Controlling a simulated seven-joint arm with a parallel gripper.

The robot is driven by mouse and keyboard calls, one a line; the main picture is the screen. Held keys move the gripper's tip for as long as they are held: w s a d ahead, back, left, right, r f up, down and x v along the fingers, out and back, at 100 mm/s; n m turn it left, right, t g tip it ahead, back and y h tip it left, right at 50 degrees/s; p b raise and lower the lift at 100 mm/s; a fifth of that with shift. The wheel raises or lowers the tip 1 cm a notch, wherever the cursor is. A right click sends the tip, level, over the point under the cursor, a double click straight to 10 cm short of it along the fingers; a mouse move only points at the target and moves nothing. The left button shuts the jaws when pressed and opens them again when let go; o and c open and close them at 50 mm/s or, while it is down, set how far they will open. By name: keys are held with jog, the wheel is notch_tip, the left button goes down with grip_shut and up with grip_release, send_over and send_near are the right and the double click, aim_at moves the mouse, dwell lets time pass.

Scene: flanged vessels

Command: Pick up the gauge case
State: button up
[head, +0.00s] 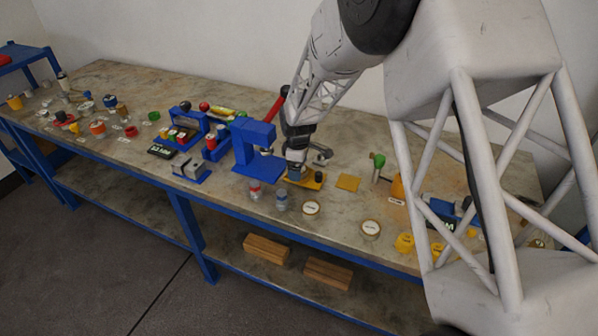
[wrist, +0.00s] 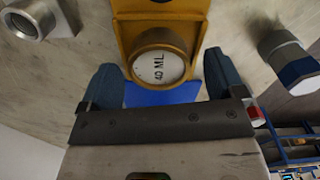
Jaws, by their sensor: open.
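In the head view my gripper (head: 296,172) is low over a yellow plate (head: 308,184) on the bench, and the arm hides part of that spot. Two other round white-faced pieces, one nearer (head: 311,208) and one to the right (head: 371,228), stand near the bench's front edge.
A blue press-like stand (head: 252,145) is close on the left of my gripper. In the wrist view a grey metal ring (wrist: 38,18) and a blue-and-grey cylinder (wrist: 290,62) flank the yellow body. A flat yellow square (head: 348,183) lies to the right.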

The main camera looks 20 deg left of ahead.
dwell(0.4)
jog(key=c, duration=1.2)
jog(key=shift+r, duration=0.15)
jog(key=shift+r, duration=1.4)
jog(key=shift+s+d+r, duration=0.1)
jog(key=shift+s+r, duration=0.05)
jog(key=shift+r, duration=0.15)
jog(key=s+d, duration=0.3)
jog(key=s, duration=0.1)
jog(key=s+d+r, duration=0.1)
jog(key=s+d, duration=0.2)
jog(key=s, duration=0.1)
jog(key=s+d, duration=0.3)
jog(key=s, duration=0.1)
jog(key=shift+s+d+r, duration=0.2)
